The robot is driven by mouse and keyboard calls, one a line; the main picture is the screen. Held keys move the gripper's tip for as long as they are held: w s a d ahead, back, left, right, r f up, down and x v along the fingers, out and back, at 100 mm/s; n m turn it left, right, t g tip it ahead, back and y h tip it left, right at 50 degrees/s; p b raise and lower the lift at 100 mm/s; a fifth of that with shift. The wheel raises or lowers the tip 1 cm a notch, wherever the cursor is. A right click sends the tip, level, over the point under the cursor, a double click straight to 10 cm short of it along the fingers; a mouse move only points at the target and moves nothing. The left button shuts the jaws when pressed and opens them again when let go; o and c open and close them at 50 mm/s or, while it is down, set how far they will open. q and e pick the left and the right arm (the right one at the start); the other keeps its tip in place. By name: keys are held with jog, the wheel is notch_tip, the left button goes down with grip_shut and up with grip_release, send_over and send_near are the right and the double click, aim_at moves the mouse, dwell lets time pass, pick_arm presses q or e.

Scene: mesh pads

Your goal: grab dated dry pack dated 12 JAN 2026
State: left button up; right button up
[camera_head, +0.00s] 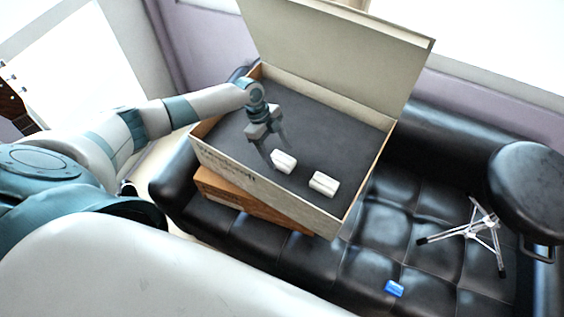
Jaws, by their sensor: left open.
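Two small white packs lie on the dark floor of an open box (278,192). One white pack (284,161) is at the left, and the other white pack (324,183) is to its right and a little nearer the box's front wall. Dates on the packs are too small to read, so I cannot tell which one is dated 12 JAN 2026. My left gripper (279,158) reaches down into the box with its fingers apart at the left pack; I cannot tell if they touch it. My right gripper is not in view.
The box's lid (335,45) stands raised at the back. The box rests on a brown case (250,203) on a black tufted sofa (375,255). A small blue item (394,288) lies on the seat. A black stool (530,185) and a metal stand (478,230) are at the right.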

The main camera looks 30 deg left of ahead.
aim_at(282, 162)
pick_arm(q)
jog(key=b+x, duration=0.1)
jog(key=x, duration=0.1)
jog(key=shift+d+f, duration=0.15)
jog(key=shift+f, duration=0.05)
jog(key=c, duration=1.2)
